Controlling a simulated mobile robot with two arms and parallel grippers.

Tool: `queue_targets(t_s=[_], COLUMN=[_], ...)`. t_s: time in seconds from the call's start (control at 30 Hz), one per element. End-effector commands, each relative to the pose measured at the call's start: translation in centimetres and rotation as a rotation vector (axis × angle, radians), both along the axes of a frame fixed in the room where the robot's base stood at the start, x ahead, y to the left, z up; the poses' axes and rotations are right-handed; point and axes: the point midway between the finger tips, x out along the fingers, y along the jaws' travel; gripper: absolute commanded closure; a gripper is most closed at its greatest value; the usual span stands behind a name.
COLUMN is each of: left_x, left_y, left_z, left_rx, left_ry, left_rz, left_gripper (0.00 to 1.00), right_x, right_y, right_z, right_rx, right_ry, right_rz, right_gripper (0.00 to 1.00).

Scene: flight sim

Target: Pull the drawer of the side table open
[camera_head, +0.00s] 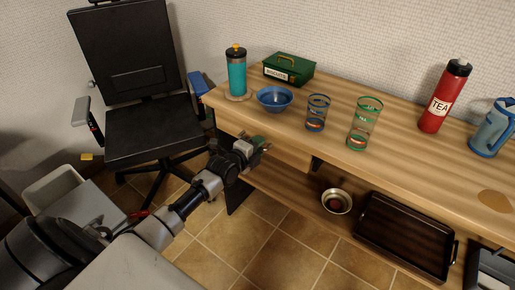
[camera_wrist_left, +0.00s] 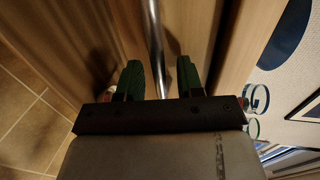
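The side table (camera_head: 395,128) is a long light-wood table with a lower shelf. Its drawer front (camera_head: 290,156) shows under the tabletop, partly hidden by my left gripper; it looks closed. My left gripper (camera_head: 262,143) is at the drawer front. In the left wrist view, the drawer's handle, a shiny metal bar (camera_wrist_left: 154,35), runs between the green fingers of my left gripper (camera_wrist_left: 159,78). The fingers stand apart, one on each side of the bar, with visible gaps. The handle is hidden in the head view. My right gripper is not in view.
On the tabletop stand a teal tumbler (camera_head: 237,76), a green box (camera_head: 289,70), a blue bowl (camera_head: 274,98), two glasses (camera_head: 317,113), a red tea bottle (camera_head: 444,98) and a blue jug (camera_head: 493,128). The shelf holds a bowl (camera_head: 336,201) and a dark tray (camera_head: 405,235). An office chair (camera_head: 145,130) stands left.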

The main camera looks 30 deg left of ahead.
Motion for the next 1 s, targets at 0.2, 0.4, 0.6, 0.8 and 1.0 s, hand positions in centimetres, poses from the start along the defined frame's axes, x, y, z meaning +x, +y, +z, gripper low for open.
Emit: queue_targets(t_s=[0.2,0.4,0.6,0.8,1.0], left_x=[0.28,0.25,0.24,0.22,-0.27], left_y=[-0.04,-0.04,-0.03,-0.03,0.02], left_z=[-0.05,-0.04,-0.05,-0.07,-0.01], left_rx=[-0.001,-0.001,-0.001,-0.001,0.0], left_ry=[0.0,0.0,0.0,0.001,0.003], left_rz=[0.0,0.0,0.0,0.0,0.0], left_gripper=[0.63,0.78,1.0,1.0,1.0], right_x=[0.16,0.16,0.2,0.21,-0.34], right_y=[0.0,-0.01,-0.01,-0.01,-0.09], right_z=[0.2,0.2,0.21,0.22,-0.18], right_rx=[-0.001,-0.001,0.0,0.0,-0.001], right_ry=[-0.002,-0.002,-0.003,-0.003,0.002], right_rz=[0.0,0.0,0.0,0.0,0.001], right_gripper=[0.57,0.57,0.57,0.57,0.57])
